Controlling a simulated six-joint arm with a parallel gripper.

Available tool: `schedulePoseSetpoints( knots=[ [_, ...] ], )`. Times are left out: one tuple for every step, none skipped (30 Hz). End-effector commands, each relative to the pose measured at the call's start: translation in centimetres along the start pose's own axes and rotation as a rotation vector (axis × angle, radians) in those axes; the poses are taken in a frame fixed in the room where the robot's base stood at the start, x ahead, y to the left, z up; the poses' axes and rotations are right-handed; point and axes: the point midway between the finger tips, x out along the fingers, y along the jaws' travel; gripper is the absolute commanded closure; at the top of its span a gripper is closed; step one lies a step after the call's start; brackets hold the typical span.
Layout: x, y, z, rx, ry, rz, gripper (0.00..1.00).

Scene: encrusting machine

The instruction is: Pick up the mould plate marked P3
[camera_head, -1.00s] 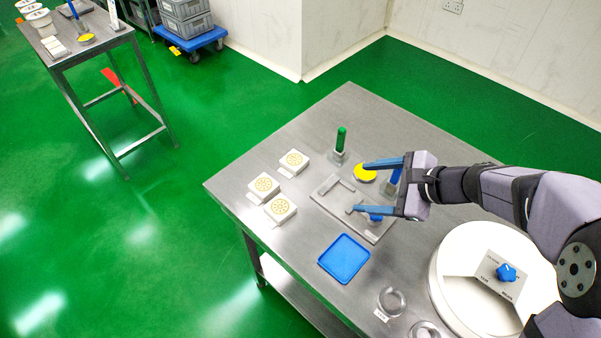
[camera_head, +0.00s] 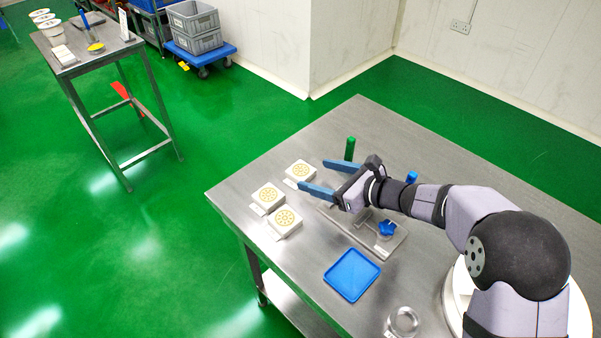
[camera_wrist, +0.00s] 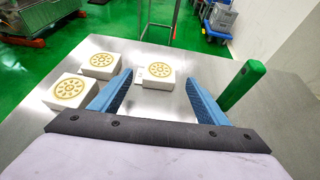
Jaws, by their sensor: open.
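Three white square mould plates with round yellow patterns lie on the steel table: a back one (camera_head: 300,171), a left one (camera_head: 268,195) and a front one (camera_head: 285,221). Small labels sit beside them, too small to read, so I cannot tell which is P3. My gripper (camera_head: 313,174) is open and empty, its blue fingers pointing toward the back plate. In the wrist view, that plate (camera_wrist: 159,69) shows between and beyond the fingertips (camera_wrist: 159,76), seemingly untouched. The other two plates (camera_wrist: 102,64) (camera_wrist: 73,91) lie left of the fingers.
A green handle (camera_head: 350,148) stands upright behind my gripper; it shows close on the right in the wrist view (camera_wrist: 241,86). A fixture with a blue star knob (camera_head: 386,228) lies under my wrist. A blue tray (camera_head: 352,275) and a clear ring (camera_head: 404,321) are nearer the front.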

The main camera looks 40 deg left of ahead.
Motion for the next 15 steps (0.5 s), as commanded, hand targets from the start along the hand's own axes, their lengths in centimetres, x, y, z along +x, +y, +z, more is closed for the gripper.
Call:
schedulePoseSetpoints(
  knots=[
    [0.1,0.0,0.0,-0.001,0.000,0.000,0.31],
    [0.1,0.0,0.0,-0.001,0.000,0.000,0.31],
    [0.2,0.0,0.0,-0.001,0.000,0.000,0.31],
    [0.2,0.0,0.0,-0.001,0.000,0.000,0.31],
    [0.4,0.0,0.0,-0.001,0.000,0.000,0.31],
    [0.6,0.0,0.0,-0.001,0.001,0.001,0.31],
    [0.8,0.0,0.1,-0.001,0.001,0.001,0.31],
    [1.1,0.0,0.1,0.000,0.001,0.001,0.31],
    [1.6,0.1,0.1,0.000,0.001,0.001,0.31],
    [2.0,0.1,0.1,0.000,0.002,0.001,0.31],
    [2.4,0.1,0.2,-0.001,0.002,0.001,0.31],
    [2.9,0.1,0.2,-0.001,0.002,0.002,0.31],
    [3.3,0.1,0.2,-0.001,0.001,0.002,0.31],
    [3.6,0.1,0.2,-0.001,0.001,0.001,0.31],
    [4.1,0.1,0.1,-0.001,0.001,0.001,0.31]
  ],
)
